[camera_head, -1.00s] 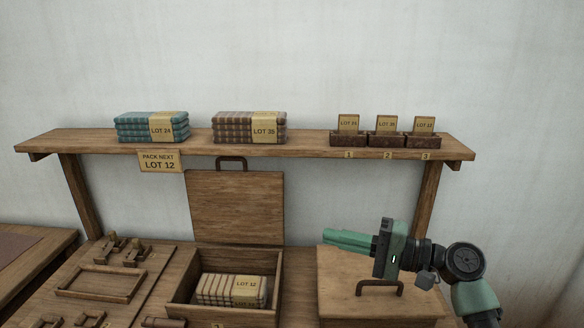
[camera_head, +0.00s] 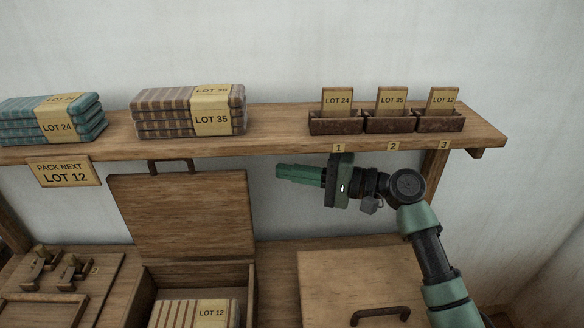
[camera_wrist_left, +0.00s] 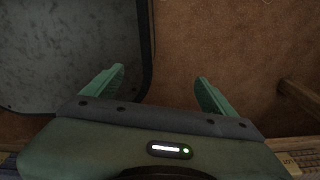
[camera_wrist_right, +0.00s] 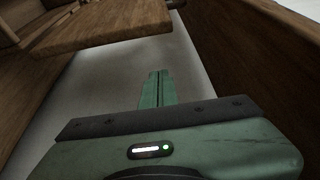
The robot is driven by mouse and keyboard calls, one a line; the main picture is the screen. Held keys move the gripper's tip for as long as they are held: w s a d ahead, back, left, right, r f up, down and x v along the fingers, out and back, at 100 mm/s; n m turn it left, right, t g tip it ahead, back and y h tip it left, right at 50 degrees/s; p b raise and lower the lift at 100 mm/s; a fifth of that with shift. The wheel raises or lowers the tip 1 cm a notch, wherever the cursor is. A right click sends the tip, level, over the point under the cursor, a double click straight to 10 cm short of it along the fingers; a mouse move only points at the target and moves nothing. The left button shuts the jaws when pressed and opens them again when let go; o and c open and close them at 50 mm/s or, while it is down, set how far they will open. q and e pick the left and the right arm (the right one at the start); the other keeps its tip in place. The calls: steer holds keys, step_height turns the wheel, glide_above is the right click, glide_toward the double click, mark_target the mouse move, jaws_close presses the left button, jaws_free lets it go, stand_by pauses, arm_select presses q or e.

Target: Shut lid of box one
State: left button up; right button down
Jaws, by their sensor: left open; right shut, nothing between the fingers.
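The open box (camera_head: 250,290) has its wooden lid (camera_head: 180,215) standing upright at the back, with a dark handle (camera_head: 170,167) on its top edge. A striped bundle tagged LOT 12 (camera_head: 210,313) lies inside. The box's number is out of view now. My right gripper (camera_head: 279,172) is shut and empty, to the right of the lid's upper part in the picture, fingers pointing left toward it with a gap showing. In the right wrist view its fingers (camera_wrist_right: 157,76) are together. My left gripper (camera_wrist_left: 160,80) is open and empty over a brown surface, outside the head view.
A shelf (camera_head: 270,137) runs above, with folded LOT 24 (camera_head: 50,120) and LOT 35 (camera_head: 188,112) stacks and three card holders (camera_head: 390,122). A closed box (camera_head: 350,275) with a handle stands at right. A board with wooden pieces (camera_head: 60,270) is at left.

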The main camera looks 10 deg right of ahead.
steer(key=s+a+p, duration=0.1)
steer(key=a+p, duration=0.2)
steer(key=a, duration=0.3)
steer(key=shift+a+p, duration=0.25)
steer(key=shift+p, duration=0.05)
steer(key=shift+s, duration=0.15)
